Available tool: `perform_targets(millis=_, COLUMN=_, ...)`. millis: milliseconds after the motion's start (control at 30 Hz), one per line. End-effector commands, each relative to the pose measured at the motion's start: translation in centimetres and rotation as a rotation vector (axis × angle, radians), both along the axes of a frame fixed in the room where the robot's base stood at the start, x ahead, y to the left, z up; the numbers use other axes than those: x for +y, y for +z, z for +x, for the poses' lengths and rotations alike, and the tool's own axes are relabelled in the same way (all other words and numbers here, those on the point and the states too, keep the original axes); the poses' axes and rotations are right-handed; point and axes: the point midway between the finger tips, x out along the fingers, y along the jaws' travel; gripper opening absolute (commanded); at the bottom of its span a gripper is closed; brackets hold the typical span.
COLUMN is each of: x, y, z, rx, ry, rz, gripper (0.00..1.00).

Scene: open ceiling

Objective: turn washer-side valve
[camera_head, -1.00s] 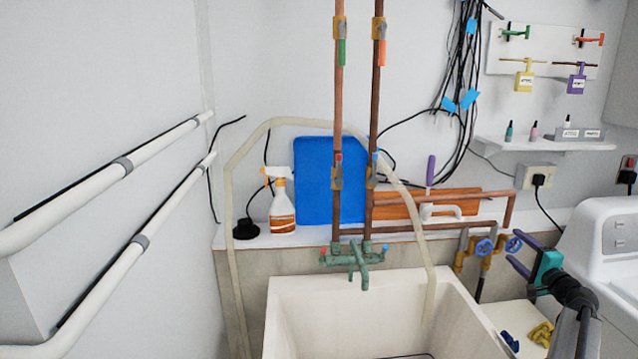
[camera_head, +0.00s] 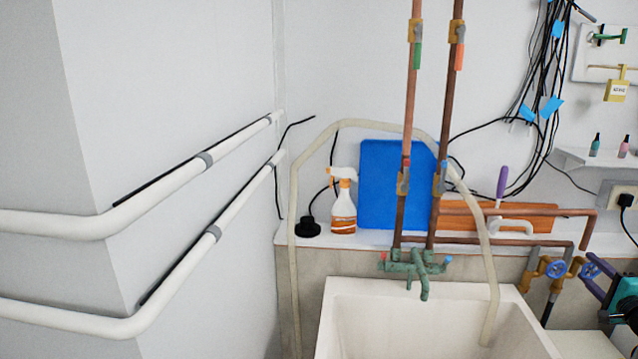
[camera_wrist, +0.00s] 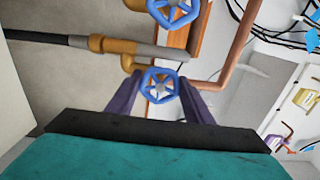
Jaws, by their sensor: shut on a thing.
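Two blue valve wheels sit side by side on brass valves right of the sink. The right wheel (camera_head: 590,269) is the one nearer the washer side. It also shows between my purple fingers in the wrist view (camera_wrist: 161,85). My gripper (camera_head: 594,274) is shut on this wheel, one finger on each side, and it also shows in the wrist view (camera_wrist: 160,92). The left wheel (camera_head: 556,268) is free and appears at the top of the wrist view (camera_wrist: 173,10). The fingertips' exact contact on the rim is partly hidden.
Copper pipes (camera_head: 530,212) run above and behind the valves. The white sink (camera_head: 335,310) with its green tap (camera_head: 415,265) stands to the left. A spray bottle (camera_head: 343,205) and a blue board (camera_head: 385,185) stand on the ledge behind.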

Motion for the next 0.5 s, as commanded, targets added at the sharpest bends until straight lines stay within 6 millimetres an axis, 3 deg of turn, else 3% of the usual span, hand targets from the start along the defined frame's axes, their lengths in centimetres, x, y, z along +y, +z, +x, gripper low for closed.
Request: perform_targets(millis=500, x=-0.02, y=0.08, z=-0.04, rx=-0.018, ry=0.0, rz=0.173, gripper=0.2)
